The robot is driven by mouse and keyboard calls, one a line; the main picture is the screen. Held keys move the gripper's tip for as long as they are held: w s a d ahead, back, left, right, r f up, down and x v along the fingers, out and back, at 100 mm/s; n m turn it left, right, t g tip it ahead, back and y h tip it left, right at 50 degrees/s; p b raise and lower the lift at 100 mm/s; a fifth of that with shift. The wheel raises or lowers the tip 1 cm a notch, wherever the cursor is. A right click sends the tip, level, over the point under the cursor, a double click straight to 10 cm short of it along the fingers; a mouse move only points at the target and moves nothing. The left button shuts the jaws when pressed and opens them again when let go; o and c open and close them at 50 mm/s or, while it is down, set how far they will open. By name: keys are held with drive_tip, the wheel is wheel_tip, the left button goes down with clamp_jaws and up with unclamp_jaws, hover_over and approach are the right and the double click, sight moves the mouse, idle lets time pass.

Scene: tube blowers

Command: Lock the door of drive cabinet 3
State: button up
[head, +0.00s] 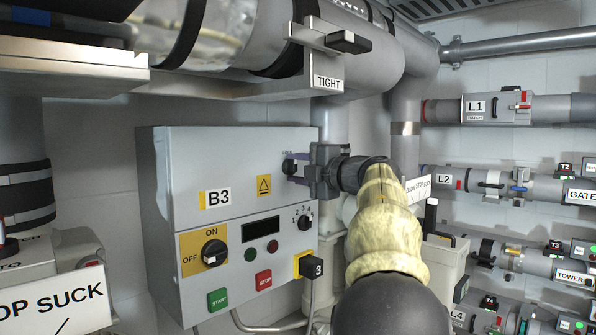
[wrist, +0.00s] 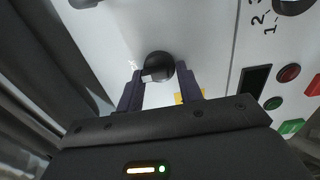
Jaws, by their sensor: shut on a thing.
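Drive cabinet 3 is the grey box (head: 235,170) labelled B3, in the middle of the head view. Its front door looks closed. A round black lock knob (head: 288,166) sits at the upper right of that front. My gripper (head: 299,169) reaches it from the right, its fingers at the knob. In the wrist view the knob (wrist: 160,66) has a pale bar across it and lies between the tips of my two dark fingers (wrist: 158,80). My gripper is shut on the knob. Small lettering beside the knob is partly hidden.
The cabinet front also carries an ON/OFF switch (head: 214,253), a START button (head: 218,299), a STOP button (head: 264,280) and a numbered selector (head: 304,222). A large pipe with a TIGHT label (head: 328,83) hangs close above. Labelled pipes line the right wall.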

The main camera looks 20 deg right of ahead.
drive_tip(key=o, duration=1)
drive_tip(key=shift+c, duration=0.2)
drive_tip(key=shift+s, duration=0.1)
drive_tip(key=b+v, duration=0.6)
drive_tip(key=v, duration=1.1)
drive_tip(key=shift+s+d, duration=0.1)
drive_tip(key=shift+s, duration=0.05)
